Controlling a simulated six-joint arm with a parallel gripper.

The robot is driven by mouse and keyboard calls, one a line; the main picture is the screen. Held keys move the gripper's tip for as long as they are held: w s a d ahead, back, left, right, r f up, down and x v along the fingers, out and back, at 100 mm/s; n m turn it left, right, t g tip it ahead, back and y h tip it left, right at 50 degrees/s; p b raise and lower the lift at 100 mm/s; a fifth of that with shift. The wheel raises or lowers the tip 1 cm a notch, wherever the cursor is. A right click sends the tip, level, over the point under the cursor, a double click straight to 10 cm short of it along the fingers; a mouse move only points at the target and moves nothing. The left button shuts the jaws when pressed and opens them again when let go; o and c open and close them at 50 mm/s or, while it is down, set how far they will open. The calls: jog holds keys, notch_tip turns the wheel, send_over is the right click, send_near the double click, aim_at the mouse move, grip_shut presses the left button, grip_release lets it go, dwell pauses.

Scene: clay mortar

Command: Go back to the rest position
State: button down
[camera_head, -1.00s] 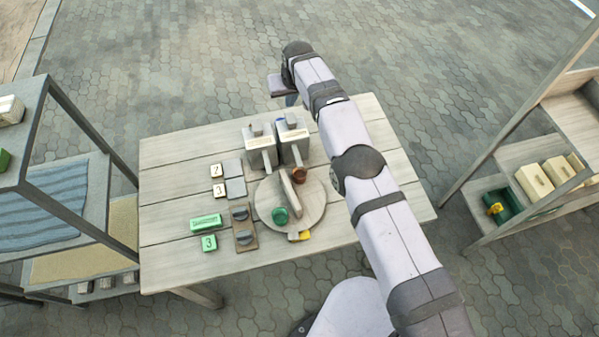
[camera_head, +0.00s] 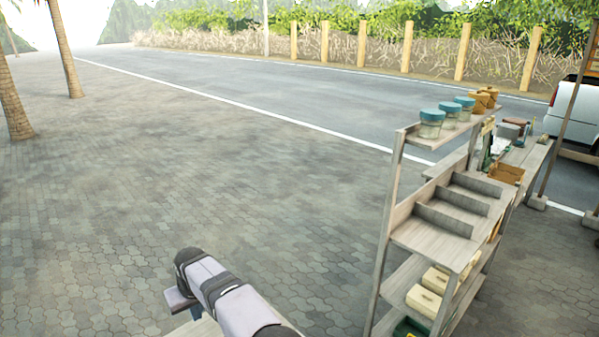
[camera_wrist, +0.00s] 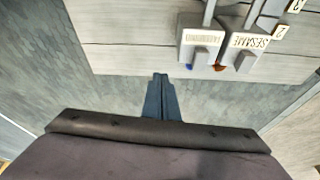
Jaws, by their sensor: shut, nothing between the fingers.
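My gripper (camera_wrist: 160,82) shows in the wrist view with its two dark fingers pressed together and nothing between them. It points toward the edge of the wooden table (camera_wrist: 120,55), with paving beneath the fingers. In the head view, the upper part of my arm shows at the bottom left, but the fingers are out of sight there.
Two grey boxes, one labelled SESAME (camera_wrist: 243,48) and one with an unclear label (camera_wrist: 200,50), stand on the table near its edge. In the head view a wooden shelf (camera_head: 420,232) with jars stands right of my arm. Open paving (camera_head: 200,180) lies ahead.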

jog(key=s+d+r+m+g+h+b, duration=0.1)
jog(key=s+d+r+m, duration=0.1)
jog(key=d, duration=1.1)
jog(key=s+d+r+m+h, duration=0.1)
jog(key=s+d+r+m, duration=0.15)
jog(key=d, duration=1.15)
jog(key=s+d+f+m+g, duration=0.1)
jog(key=s+d+f, duration=0.1)
jog(key=s+d, duration=0.6)
jog(key=s+d+f+m+g+b, duration=0.1)
jog(key=s+d+m, duration=0.1)
jog(key=s+d, duration=0.7)
jog(key=s, duration=0.7)
jog(key=shift+s+f, duration=0.25)
jog(key=shift+f, duration=0.1)
